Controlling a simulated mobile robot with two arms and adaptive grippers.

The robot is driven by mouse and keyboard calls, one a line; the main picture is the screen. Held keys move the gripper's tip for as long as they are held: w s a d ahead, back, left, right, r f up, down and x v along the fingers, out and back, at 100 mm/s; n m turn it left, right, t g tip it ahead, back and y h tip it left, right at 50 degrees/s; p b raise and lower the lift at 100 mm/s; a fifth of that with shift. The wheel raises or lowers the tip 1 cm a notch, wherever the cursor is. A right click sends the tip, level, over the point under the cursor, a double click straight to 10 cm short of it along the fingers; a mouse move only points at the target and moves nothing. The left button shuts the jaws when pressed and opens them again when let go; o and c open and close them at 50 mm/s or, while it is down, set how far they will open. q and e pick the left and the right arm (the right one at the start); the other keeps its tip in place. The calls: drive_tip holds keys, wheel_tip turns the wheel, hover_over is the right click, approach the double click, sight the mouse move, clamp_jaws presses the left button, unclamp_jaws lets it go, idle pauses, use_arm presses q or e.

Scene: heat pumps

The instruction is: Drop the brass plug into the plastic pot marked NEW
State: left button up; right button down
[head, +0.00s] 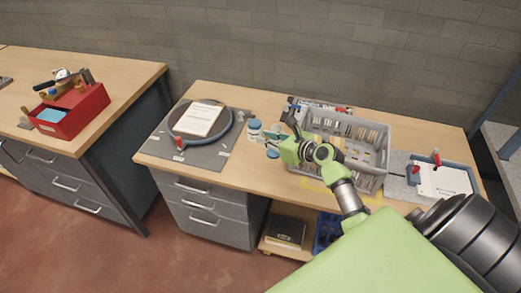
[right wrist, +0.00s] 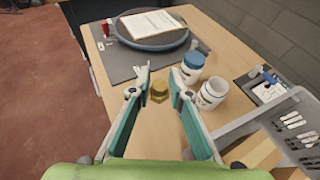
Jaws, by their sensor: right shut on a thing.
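My right gripper (right wrist: 158,92) is shut on the brass plug (right wrist: 158,90), which shows between its teal finger pads in the right wrist view. In the head view this gripper (head: 272,146) is over the middle of the bench, and I cannot make out the plug there. Two white plastic pots stand beyond the fingers, to their right in the right wrist view. One pot with a blue lid (right wrist: 191,67) is farther away; the other, an open pot (right wrist: 211,93), is nearer. Their labels are too small to read. My left gripper is not in view.
A grey basket (head: 372,135) with slotted contents stands right of the gripper. A dark round plate (head: 176,119) with a paper lies on a grey mat at the left. A blue tray (head: 462,176) is at the far right. Bare wood shows left of the gripper.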

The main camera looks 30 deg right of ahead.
drive_tip(key=w+d+f+b, duration=0.1)
drive_tip(key=w+d+b, duration=0.1)
drive_tip(key=d+b, duration=0.1)
drive_tip(key=w+d+f+b, duration=0.2)
drive_tip(key=w+d+b, duration=0.1)
drive_tip(key=d, duration=0.1)
drive_tip(key=w+d+f+b, duration=0.1)
drive_tip(key=w+d+b, duration=0.2)
drive_tip(key=d, duration=0.1)
drive_tip(key=shift+w+d+f, duration=0.2)
drive_tip(key=shift+w+d, duration=0.05)
drive_tip(key=shift+w+d+b, duration=0.45)
drive_tip(key=shift+d+b, duration=0.2)
drive_tip(key=shift+b, duration=0.1)
drive_tip(key=shift+w+f, duration=0.1)
drive_tip(key=shift+w, duration=0.1)
drive_tip(key=shift+w+a+b, duration=0.15)
drive_tip(key=shift+w+b, duration=0.2)
drive_tip(key=shift+w, duration=0.4)
drive_tip(key=shift+f, duration=0.15)
drive_tip(key=shift+s+f, duration=0.1)
drive_tip(key=shift+f, duration=0.15)
